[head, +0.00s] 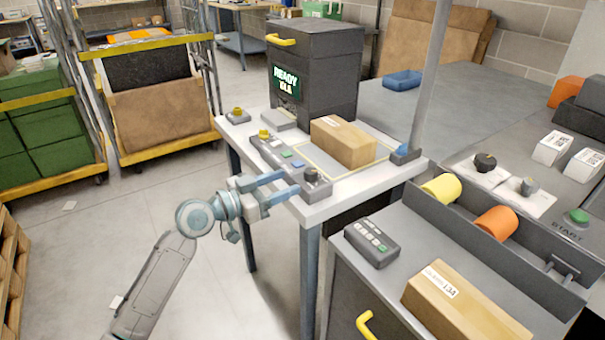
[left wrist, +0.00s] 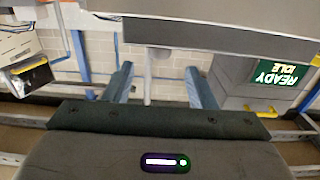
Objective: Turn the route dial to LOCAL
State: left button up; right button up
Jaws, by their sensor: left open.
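A black dial knob (head: 311,176) sits at the near end of a long grey control panel (head: 272,153) on the white table. I cannot read its label or setting, nor tell whether it is the route dial. My right gripper is not in view.
A dark machine with a READY IDLE screen (head: 286,80) stands behind the panel; the screen also shows in the left wrist view (left wrist: 275,73). A cardboard box (head: 343,142) lies beside the panel. A grey post (head: 428,80) rises at the table's right corner.

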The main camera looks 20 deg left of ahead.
aim_at(305, 175)
pick_arm(q)
jog(key=shift+p+x, duration=0.4)
jog(key=shift+x, duration=2.5)
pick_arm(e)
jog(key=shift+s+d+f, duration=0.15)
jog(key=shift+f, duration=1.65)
pick_arm(q)
jog(key=shift+c, duration=0.2)
jog(key=shift+s, duration=0.1)
jog(key=c, duration=0.9)
